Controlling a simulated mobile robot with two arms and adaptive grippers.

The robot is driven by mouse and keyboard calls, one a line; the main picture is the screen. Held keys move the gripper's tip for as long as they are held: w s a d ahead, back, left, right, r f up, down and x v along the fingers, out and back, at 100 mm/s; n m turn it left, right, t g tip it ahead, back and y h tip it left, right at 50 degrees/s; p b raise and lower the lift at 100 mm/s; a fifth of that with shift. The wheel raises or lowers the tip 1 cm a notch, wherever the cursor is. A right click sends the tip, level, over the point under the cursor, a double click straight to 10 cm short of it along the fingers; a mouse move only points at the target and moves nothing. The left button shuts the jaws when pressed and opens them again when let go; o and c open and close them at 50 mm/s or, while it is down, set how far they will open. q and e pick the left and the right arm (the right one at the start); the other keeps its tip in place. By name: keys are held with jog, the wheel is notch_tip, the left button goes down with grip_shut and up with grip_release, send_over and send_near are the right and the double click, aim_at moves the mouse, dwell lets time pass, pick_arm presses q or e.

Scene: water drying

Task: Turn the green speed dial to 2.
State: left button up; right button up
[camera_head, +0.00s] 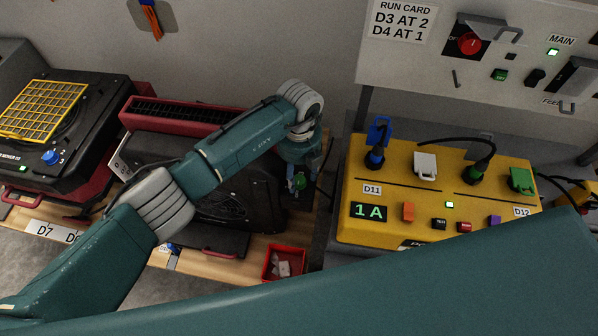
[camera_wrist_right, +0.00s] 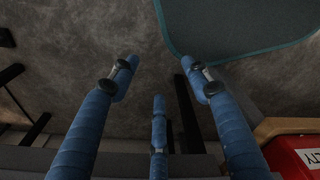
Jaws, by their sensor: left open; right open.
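A small green part (camera_head: 300,181), likely the green speed dial, shows at the right end of a black machine (camera_head: 235,205). My left gripper (camera_head: 295,188) points down right at it, with blue fingers beside it. The fingers are open; whether they touch the green part is too small to tell. My arm and wrist hide much of the machine, and I cannot read the dial's pointer or numbers. In the right wrist view, my right gripper (camera_wrist_right: 158,76) has its blue fingers spread, empty, over a dark floor, away from the dial.
Left stands another black machine with a yellow grid (camera_head: 43,110) and blue knob (camera_head: 50,157). A red bin (camera_head: 284,263) sits at the bench's front. A yellow power box (camera_head: 390,210) reads "1A". The run card (camera_head: 403,18) says "D3 AT 2, D4 AT 1".

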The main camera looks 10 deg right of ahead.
pick_arm(q)
jog(key=shift+f, duration=0.35)
jog(key=shift+c, duration=1.2)
jog(key=c, duration=0.9)
jog(key=shift+d, duration=0.1)
jog(key=shift+m+b, duration=0.3)
pick_arm(e)
jog(key=shift+s+d+f, duration=0.15)
jog(key=shift+s+f, duration=0.2)
jog(key=shift+f, duration=0.25)
